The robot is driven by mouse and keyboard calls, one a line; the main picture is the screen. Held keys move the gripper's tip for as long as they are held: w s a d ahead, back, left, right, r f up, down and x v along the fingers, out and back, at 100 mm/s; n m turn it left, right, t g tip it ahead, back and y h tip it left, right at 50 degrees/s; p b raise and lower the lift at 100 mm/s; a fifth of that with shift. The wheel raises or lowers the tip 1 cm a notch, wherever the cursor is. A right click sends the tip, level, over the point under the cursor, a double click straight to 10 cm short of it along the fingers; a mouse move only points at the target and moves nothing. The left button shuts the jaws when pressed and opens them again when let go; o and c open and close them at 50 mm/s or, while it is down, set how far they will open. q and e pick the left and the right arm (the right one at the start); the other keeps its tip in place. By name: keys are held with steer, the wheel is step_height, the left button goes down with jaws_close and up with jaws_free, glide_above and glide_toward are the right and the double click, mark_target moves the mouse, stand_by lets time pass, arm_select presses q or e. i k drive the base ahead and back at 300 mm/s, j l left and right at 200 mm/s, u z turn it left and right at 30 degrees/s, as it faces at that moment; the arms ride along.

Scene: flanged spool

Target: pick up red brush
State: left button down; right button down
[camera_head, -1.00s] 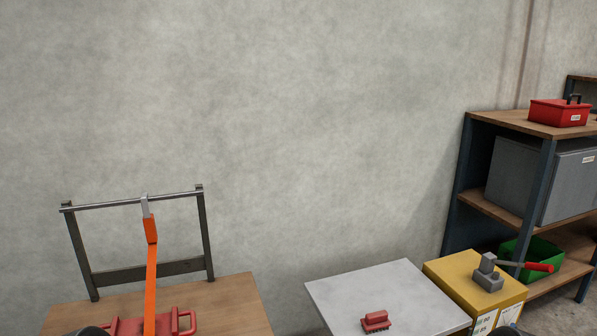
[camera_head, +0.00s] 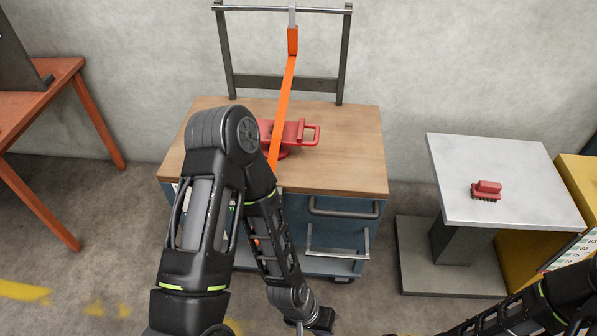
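The red brush (camera_head: 487,189) lies on the light grey top of a pedestal table (camera_head: 540,208) at the right, its dark bristles facing down. No gripper is near it. My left arm reaches in at the centre and bends down in front of the wooden-topped cart. The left gripper (camera_head: 312,322) is only partly in view at the bottom edge, well left of and below the brush. My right arm comes in at the lower right corner, and its gripper is outside the picture.
A wooden-topped blue cart (camera_head: 350,165) carries a red handled spool-like object (camera_head: 300,134) with an orange strap (camera_head: 284,90) hanging from a metal frame. A yellow cabinet (camera_head: 580,188) adjoins the grey table. An orange table (camera_head: 62,78) stands at the left. Floor is clear between cart and pedestal.

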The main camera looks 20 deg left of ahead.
mark_target(484, 189)
steer(key=j+u, duration=0.1)
steer(key=u, duration=0.3)
steer(key=i+u, duration=0.1)
steer(key=u, duration=0.25)
steer(key=j+u, duration=0.1)
steer(key=u, duration=0.3)
steer(key=z, duration=1.8)
steer(key=i+j, duration=0.05)
